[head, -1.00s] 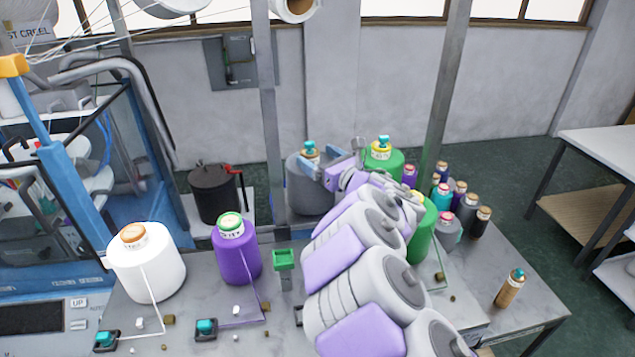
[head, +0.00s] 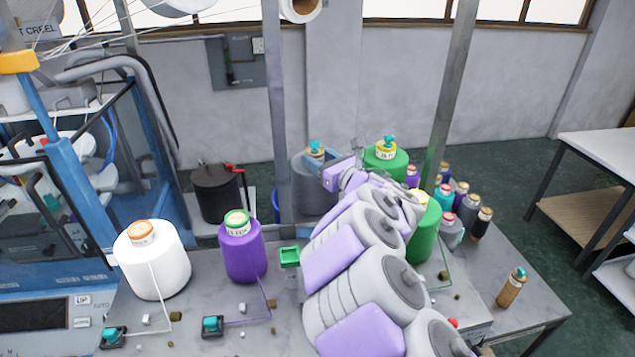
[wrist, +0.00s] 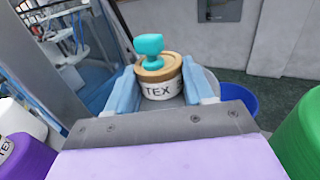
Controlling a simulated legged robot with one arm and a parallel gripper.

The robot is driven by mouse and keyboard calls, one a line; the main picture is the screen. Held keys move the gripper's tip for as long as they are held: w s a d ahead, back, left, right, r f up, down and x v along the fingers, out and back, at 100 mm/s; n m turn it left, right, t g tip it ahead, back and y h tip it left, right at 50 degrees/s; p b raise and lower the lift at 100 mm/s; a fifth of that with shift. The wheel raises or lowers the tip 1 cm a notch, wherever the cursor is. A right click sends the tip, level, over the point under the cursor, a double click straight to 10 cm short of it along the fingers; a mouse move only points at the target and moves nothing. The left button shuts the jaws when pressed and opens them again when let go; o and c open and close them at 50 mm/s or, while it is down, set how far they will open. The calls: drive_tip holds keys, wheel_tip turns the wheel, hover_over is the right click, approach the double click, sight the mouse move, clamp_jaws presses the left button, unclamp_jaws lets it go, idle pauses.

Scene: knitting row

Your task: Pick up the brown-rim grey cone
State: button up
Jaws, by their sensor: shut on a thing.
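The brown-rim grey cone (head: 305,189) stands behind the table's far edge in the head view, partly hidden by my arm. Its tan-brown rim (wrist: 160,67), teal top piece and white "TEX" label show in the wrist view. My gripper (head: 330,166) is at the cone's top. In the wrist view, the blue fingers of my gripper (wrist: 160,86) sit on both sides of the labelled neck and are shut on it. The cone looks upright. Its underside is hidden, so I cannot tell whether it is lifted.
Green cones (head: 387,166) stand close right of my gripper. A purple cone (head: 243,254) and a white cone (head: 152,268) stand at the left. Several small cones crowd the right back. A metal post (head: 280,130) rises near the grey cone. A blue bin (wrist: 240,97) is behind it.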

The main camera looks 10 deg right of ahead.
drive_tip(key=shift+f, duration=0.15)
drive_tip(key=shift+c, duration=0.7)
drive_tip(key=shift+d, duration=0.15)
clamp_jaws()
drive_tip(key=shift+w, duration=0.1)
drive_tip(key=shift+r, duration=0.3)
wheel_tip(320, 180, up, 10)
drive_tip(key=shift+f+p, duration=0.15)
drive_tip(key=shift+p, duration=0.2)
drive_tip(key=shift+w, duration=0.1)
